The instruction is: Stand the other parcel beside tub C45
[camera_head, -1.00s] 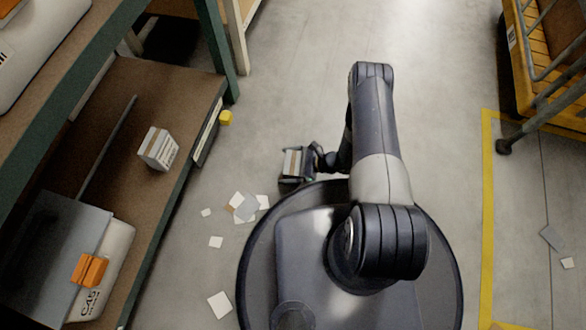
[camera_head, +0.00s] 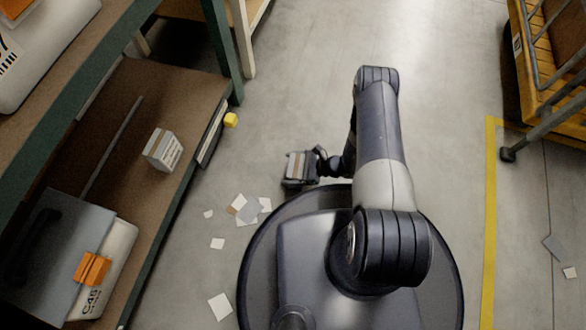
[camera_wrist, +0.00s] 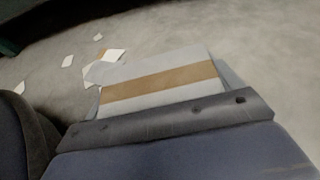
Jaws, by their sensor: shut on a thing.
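Tub C45 (camera_head: 108,268) is white with an orange clip and lies at the lower left on the low brown shelf (camera_head: 98,128), partly covered by a grey panel. A small white parcel (camera_head: 162,150) with a brown band stands on the same shelf, farther back and apart from the tub. My gripper (camera_head: 300,170) is shut on a second white parcel (camera_head: 297,163) with a brown tape band, above the floor right of the shelf. In the wrist view this held parcel (camera_wrist: 160,82) fills the middle, its lower part hidden by the gripper.
Paper scraps (camera_head: 246,210) lie on the floor between shelf and base. A thin rod (camera_head: 112,148) lies on the shelf. A yellow cart (camera_head: 550,70) stands at the upper right. The middle aisle is clear.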

